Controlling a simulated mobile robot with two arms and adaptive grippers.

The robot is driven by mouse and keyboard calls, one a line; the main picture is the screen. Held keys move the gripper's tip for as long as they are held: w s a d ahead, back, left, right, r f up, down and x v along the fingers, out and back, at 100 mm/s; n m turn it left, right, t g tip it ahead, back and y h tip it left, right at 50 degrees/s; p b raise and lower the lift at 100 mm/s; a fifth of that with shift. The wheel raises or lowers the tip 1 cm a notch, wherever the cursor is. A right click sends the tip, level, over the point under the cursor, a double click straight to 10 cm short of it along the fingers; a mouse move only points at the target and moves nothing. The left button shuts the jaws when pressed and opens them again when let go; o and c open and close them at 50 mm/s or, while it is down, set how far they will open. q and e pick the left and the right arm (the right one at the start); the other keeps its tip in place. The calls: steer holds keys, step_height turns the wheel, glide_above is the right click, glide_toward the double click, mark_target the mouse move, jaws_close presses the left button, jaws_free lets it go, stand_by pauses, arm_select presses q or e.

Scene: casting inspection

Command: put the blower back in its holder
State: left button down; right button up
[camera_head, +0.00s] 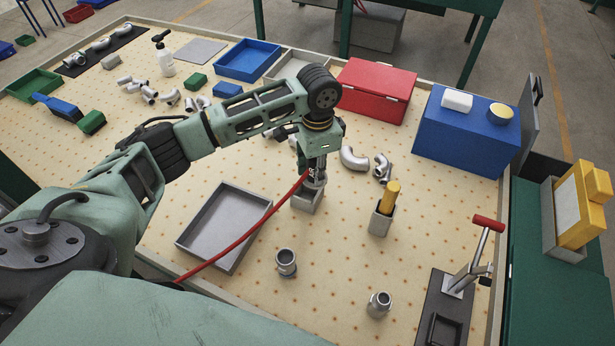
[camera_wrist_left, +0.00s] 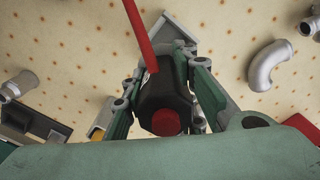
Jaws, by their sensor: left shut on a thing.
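My left gripper (camera_head: 316,172) is shut on the blower, a black body with a red end (camera_wrist_left: 165,122) in the left wrist view. A red hose (camera_head: 240,240) runs from the blower down to the left; it also crosses the top of the left wrist view (camera_wrist_left: 139,35). A small grey open box, the holder (camera_head: 306,202), stands on the mat directly below the gripper. The blower's lower end appears at or in the holder's mouth; the fingers hide how deep it sits. My right gripper is not in view.
A grey box with a yellow-handled tool (camera_head: 382,215) stands to the right. An empty grey tray (camera_head: 212,235) lies to the left. Metal pipe fittings (camera_head: 287,262) stand nearer, and a curved pipe (camera_head: 354,158) lies behind. A red-handled clamp (camera_head: 470,262) is at the right.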

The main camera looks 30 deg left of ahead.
mark_target(308, 182)
arm_select(q)
steer(key=shift+s+a+f, duration=0.25)
steer(key=shift+a+f, duration=0.3)
steer(key=shift+a, duration=0.3)
steer(key=shift+a+f, duration=0.1)
steer(key=shift+f, duration=0.2)
step_height(308, 182, down, 2)
steer(key=p, duration=0.2)
steer(key=shift+f+p, duration=0.2)
steer(key=shift+p, duration=0.1)
steer(key=shift+f, duration=0.35)
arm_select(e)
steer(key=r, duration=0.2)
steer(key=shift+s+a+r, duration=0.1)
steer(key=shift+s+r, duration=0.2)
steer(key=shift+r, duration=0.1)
arm_select(q)
steer(key=shift+f, duration=0.15)
steer(key=c, duration=1.4)
jaws_free()
steer(key=shift+f, duration=0.1)
